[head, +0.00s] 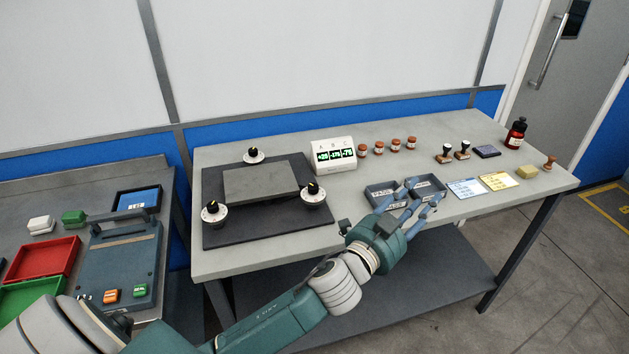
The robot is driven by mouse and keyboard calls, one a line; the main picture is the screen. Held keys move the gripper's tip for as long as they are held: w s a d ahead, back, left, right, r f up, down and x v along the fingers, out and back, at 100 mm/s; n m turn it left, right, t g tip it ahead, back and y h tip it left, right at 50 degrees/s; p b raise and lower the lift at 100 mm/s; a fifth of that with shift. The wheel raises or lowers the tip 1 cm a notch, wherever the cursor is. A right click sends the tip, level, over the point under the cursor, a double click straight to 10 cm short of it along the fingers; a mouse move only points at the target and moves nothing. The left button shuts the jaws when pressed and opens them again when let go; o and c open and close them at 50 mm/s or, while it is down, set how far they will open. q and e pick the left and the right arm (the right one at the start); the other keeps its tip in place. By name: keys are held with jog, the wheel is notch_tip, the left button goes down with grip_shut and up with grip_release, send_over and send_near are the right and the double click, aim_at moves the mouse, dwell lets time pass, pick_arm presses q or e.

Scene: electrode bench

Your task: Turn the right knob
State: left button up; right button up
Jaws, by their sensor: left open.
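The right knob (313,192) is a black knob with a yellow mark on a white round base, at the right front corner of a dark plate (240,235). A similar left knob (213,211) and a back knob (253,155) stand around a grey raised block (260,182) on that plate. My left gripper (424,191) is open, with its blue fingers over a dark divided tray (378,189), to the right of the right knob and apart from it. The fingers hide part of the tray. My right gripper is not in view.
A white display (334,154) with green digits stands behind the right knob. Several brown jars (379,147), stamps (463,150), cards (466,188) and a red bottle (516,134) are on the bench's right side. A second bench with red (43,260) and green trays is at left.

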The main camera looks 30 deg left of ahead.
pick_arm(q)
jog(key=w+d+r+m+h, duration=0.2)
jog(key=d+r+m+h, duration=0.5)
jog(key=r+m, duration=0.1)
jog(key=d+r+m+g+h, duration=0.2)
jog(key=d+m+g+h, duration=0.1)
jog(key=d+m+h, duration=0.25)
jog(key=m+g+y, duration=1.1)
jog(key=g+y, duration=0.4)
jog(key=y, duration=0.1)
send_over(313, 186)
notch_tip(313, 186, down, 5)
notch_tip(313, 186, down, 10)
jog(key=shift+w+f+p, duration=0.1)
jog(key=shift+f+p, duration=0.05)
jog(key=shift+p, duration=0.65)
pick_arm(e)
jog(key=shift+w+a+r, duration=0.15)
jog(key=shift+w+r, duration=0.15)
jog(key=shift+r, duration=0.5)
